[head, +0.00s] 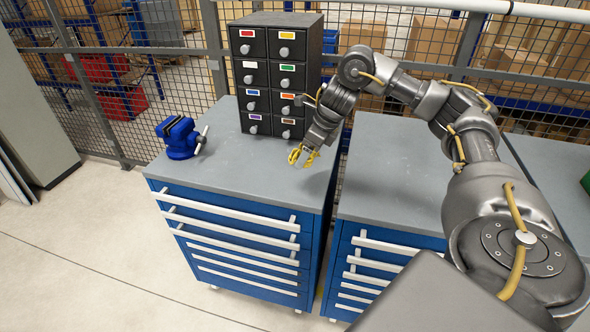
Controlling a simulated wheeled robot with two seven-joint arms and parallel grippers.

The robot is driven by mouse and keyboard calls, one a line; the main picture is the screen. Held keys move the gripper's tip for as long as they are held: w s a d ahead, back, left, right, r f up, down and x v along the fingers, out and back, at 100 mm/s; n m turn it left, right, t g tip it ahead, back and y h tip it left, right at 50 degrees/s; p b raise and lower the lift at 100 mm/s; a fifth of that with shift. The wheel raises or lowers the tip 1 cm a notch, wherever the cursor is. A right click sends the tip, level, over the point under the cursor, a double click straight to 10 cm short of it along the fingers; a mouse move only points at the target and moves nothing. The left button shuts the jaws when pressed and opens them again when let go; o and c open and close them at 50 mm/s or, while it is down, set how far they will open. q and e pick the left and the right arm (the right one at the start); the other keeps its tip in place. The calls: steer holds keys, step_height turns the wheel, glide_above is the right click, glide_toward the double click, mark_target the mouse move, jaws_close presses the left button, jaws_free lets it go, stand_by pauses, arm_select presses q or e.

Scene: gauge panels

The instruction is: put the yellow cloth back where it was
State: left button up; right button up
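I cannot make out a yellow cloth as a separate thing in the head view. My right gripper (303,157) is low over the grey top of the left blue cabinet (240,170), in front of the small drawer unit. Its two yellow fingertips look apart, with no cloth clearly seen between them. They are small in the picture, and I cannot tell whether they touch the top. My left gripper is not in view.
The dark drawer unit (265,62) has two columns of knobbed drawers with coloured labels; they look shut. A blue vise (180,138) stands to its left. A second blue cabinet (390,190) stands to the right under my arm. A mesh fence (410,35) runs behind.

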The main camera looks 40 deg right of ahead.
steer(key=b, duration=0.1)
glide_toward(292, 173)
steer(key=shift+w+a+f, duration=0.3)
steer(key=shift+a+f, duration=0.35)
steer(key=shift+a, duration=0.1)
steer(key=shift+w+d+f, duration=0.1)
steer(key=shift+w+f, duration=0.3)
steer(key=shift+w, duration=0.1)
steer(key=shift+w+f, duration=0.2)
steer(key=shift+f, duration=1.65)
steer(key=shift+f, duration=0.1)
steer(key=o, duration=1.1)
